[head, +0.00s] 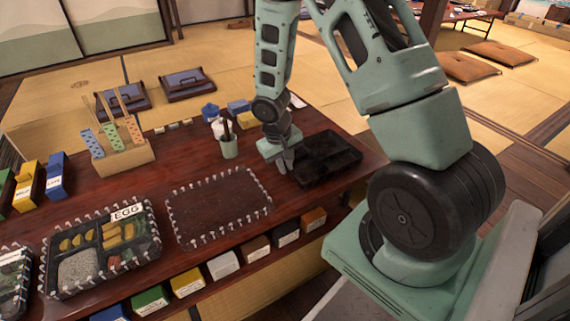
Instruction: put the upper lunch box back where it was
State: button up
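A black divided lunch box (328,158) lies on the right part of the dark wooden table, and its compartments look empty. My gripper (287,167) points down at the left edge of this box. It is too small to tell whether the fingers are apart or closed on the rim. A bare rectangle of table ringed by pale pegs (219,207) lies left of the gripper, with no box inside it. A filled lunch box (101,247) with an "EGG" label sits inside another ring of pegs at the left.
A grey-green cup (228,147) with dark sticks stands behind the bare rectangle. A wooden holder (122,156) with patterned slips stands at the back left. Yellow and blue blocks (55,177) stand at the far left. Several coloured labelled blocks (222,264) line the front edge.

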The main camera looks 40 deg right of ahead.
jog(key=shift+o, duration=0.6)
jog(key=shift+r, duration=0.1)
jog(key=shift+r+p, duration=0.3)
notch_tip(320, 180, up, 11)
jog(key=a+p, duration=0.2)
jog(key=p, duration=0.4)
jog(key=a+r+n, duration=0.2)
jog(key=a+r, duration=0.2)
jog(key=a, duration=0.4)
jog(key=s+a+r+n+y, duration=0.1)
jog(key=s+a+r+n, duration=0.3)
jog(key=s+a, duration=0.5)
jog(key=s+a+r+n+y, duration=0.1)
jog(key=s+a+r+n, duration=0.3)
jog(key=s+a, duration=0.6)
notch_tip(320, 180, up, 2)
jog(key=shift+s+a+r+y, duration=0.25)
jog(key=shift+s+y, duration=0.05)
jog(key=shift+s, duration=0.15)
